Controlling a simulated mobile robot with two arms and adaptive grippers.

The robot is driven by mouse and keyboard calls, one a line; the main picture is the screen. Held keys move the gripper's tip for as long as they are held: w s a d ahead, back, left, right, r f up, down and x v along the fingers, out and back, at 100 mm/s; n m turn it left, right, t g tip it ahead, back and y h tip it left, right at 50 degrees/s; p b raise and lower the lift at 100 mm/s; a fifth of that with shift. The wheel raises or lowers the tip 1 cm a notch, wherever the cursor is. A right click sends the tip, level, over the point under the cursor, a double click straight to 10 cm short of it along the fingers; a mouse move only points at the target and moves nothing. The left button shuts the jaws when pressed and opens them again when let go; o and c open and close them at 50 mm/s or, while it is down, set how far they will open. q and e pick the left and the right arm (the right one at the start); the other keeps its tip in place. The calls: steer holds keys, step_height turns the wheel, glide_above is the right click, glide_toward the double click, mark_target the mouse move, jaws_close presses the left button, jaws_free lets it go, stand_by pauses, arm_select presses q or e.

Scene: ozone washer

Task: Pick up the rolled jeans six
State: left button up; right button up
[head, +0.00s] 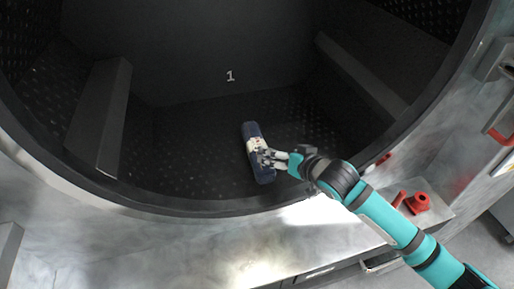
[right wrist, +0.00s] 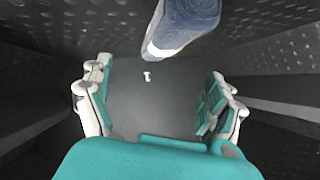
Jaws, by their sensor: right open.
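The dark blue rolled jeans (head: 265,174) lie on the dotted dark floor inside the round drum in the head view. The roll points slightly tilted from upper left to lower right, with a pale patch near its middle. My right gripper (head: 262,154) is over the middle of the roll and covers part of it. In the right wrist view the rolled jeans (right wrist: 182,24) come in from the top edge, above the open right gripper (right wrist: 158,88). The space between its fingers looks empty. Whether they touch the roll cannot be told. My left gripper is not in view.
The drum (head: 150,195) has a wide metal rim in front. Raised ribs stand at its left (head: 98,115) and right (head: 360,75). A white number 1 (head: 230,76) marks the back. The drum floor around the roll is clear. Red fittings (head: 418,202) sit outside at right.

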mark_target(257, 150)
steer(key=x, duration=0.5)
steer(key=shift+w+a+f+p, duration=0.1)
steer(key=shift+w+p, duration=0.05)
steer(key=shift+p, duration=0.25)
steer(key=shift+w+a+f+p, duration=0.15)
steer(key=shift+w+a+p, duration=0.1)
steer(key=shift+w+p, duration=0.1)
steer(key=p+x, duration=0.1)
steer(key=x, duration=0.2)
steer(key=shift+a+f, duration=0.15)
steer(key=shift+a, duration=0.1)
steer(key=shift+w+a+f, duration=0.25)
steer(key=shift+w+f, duration=0.1)
steer(key=shift+w, duration=0.1)
steer(key=shift+s, duration=0.1)
steer(key=shift+c, duration=0.2)
steer(key=c, duration=1.6)
